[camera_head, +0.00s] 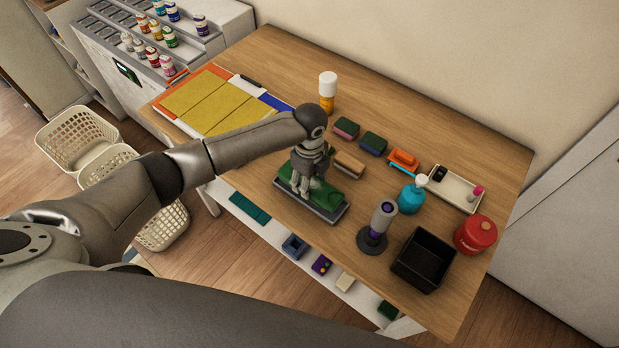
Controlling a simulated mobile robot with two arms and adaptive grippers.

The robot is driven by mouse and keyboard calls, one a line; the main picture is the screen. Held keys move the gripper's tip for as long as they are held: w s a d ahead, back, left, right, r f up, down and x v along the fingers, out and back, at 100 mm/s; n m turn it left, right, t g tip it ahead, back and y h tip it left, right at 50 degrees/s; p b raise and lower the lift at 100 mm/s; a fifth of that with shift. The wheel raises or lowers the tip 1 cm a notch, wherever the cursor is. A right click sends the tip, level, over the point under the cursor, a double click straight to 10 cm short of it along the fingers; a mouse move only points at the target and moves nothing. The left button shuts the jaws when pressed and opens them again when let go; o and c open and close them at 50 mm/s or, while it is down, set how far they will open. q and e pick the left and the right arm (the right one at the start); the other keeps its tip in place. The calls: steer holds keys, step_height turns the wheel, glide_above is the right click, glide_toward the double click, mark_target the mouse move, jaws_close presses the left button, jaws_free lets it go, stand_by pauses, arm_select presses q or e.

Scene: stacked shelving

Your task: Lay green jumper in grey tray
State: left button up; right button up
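The green jumper (327,195) is a folded dark green piece of cloth. It lies on or just over the grey tray (312,208), a flat dark grey slab at the table's left front edge. My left gripper (306,190) points down over it, with its fingers at the cloth's left part. The fingers hide part of the jumper. From here I cannot tell whether they are closed on the cloth or apart. My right gripper is not in view.
A wooden block brush (348,166) is just behind the tray. A grey-purple bottle on a stand (377,226), a blue pump bottle (411,197), a black bin (424,260) and a red canister (475,234) stand to the right. Yellow sheets (206,102) lie left.

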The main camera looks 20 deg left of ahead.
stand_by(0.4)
arm_select(q)
steer(key=o, duration=1.1)
steer(key=shift+o, duration=0.6)
steer(key=shift+o, duration=0.8)
steer(key=shift+r, duration=0.1)
step_height(320, 180, up, 3)
steer(key=p, duration=0.3)
steer(key=shift+f, duration=0.2)
steer(key=shift+r, duration=2.6)
